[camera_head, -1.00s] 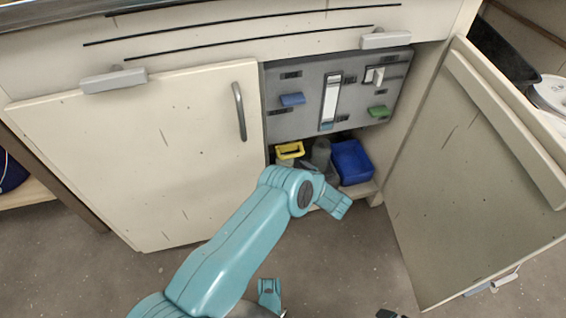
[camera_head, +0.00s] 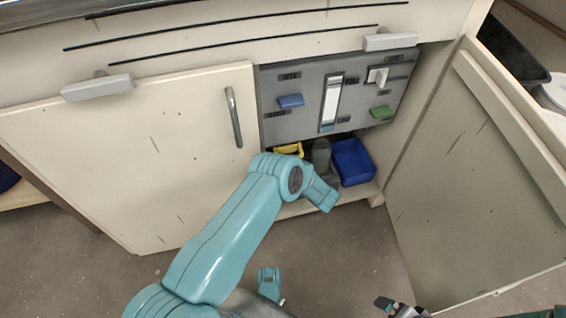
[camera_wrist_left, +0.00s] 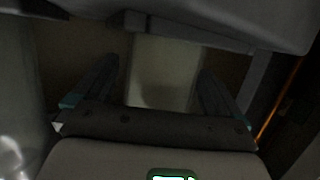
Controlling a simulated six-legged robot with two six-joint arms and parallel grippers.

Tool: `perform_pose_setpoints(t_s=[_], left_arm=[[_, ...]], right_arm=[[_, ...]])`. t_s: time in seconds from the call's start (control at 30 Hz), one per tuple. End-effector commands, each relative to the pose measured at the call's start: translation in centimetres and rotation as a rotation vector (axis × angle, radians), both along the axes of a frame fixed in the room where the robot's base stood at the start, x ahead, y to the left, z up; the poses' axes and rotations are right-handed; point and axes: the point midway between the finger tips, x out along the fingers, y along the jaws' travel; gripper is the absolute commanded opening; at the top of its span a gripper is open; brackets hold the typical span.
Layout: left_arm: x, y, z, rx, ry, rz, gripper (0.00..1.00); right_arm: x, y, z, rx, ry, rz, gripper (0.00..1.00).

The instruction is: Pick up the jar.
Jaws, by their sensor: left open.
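In the left wrist view a pale, smooth-sided object (camera_wrist_left: 165,65), which looks like the jar, shows in dim light between the fingers. My left gripper (camera_wrist_left: 158,92) is open, with one dark finger on each side of it. I cannot tell whether either finger touches it. In the head view my left forearm and wrist hide the left gripper and the jar at the open cabinet. Part of what seems to be my right gripper (camera_head: 398,307) shows at the bottom edge, apart from the cabinet.
The cabinet shelf holds a yellow container (camera_head: 289,149), a grey bottle-like object (camera_head: 321,153) and a blue bin (camera_head: 352,161). A grey panel (camera_head: 300,122) hangs above them. The left door (camera_head: 130,150) is shut. The right door (camera_head: 470,170) stands open.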

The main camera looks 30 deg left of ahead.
Motion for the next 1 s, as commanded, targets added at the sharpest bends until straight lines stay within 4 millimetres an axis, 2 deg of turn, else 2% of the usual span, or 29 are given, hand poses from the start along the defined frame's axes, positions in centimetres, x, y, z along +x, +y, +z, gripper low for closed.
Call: perform_pose_setpoints(t_s=[0.27,0.3,0.37,0.5,0.53,1.0], left_arm=[[-0.39,-0.19,-0.10,0.000,0.001,-0.003,0.98],[-0.42,-0.23,-0.09,0.000,0.000,-0.003,0.92],[-0.44,-0.27,-0.09,0.000,0.000,-0.003,0.72],[-0.47,-0.31,-0.07,0.000,0.000,-0.003,0.27],[-0.40,-0.29,0.05,0.001,-0.002,-0.003,0.23],[-0.01,-0.17,0.34,0.002,-0.002,-0.002,0.24]], right_arm=[[-0.01,0.00,-0.01,0.000,0.000,0.000,1.00],[-0.01,0.00,-0.01,0.000,0.000,0.000,1.00],[-0.01,0.00,-0.01,0.000,0.000,0.000,1.00],[-0.01,0.00,-0.01,0.000,0.000,0.000,1.00],[-0.01,0.00,0.00,0.000,0.000,0.000,1.00],[-0.01,0.00,0.00,0.000,0.000,0.000,1.00]])
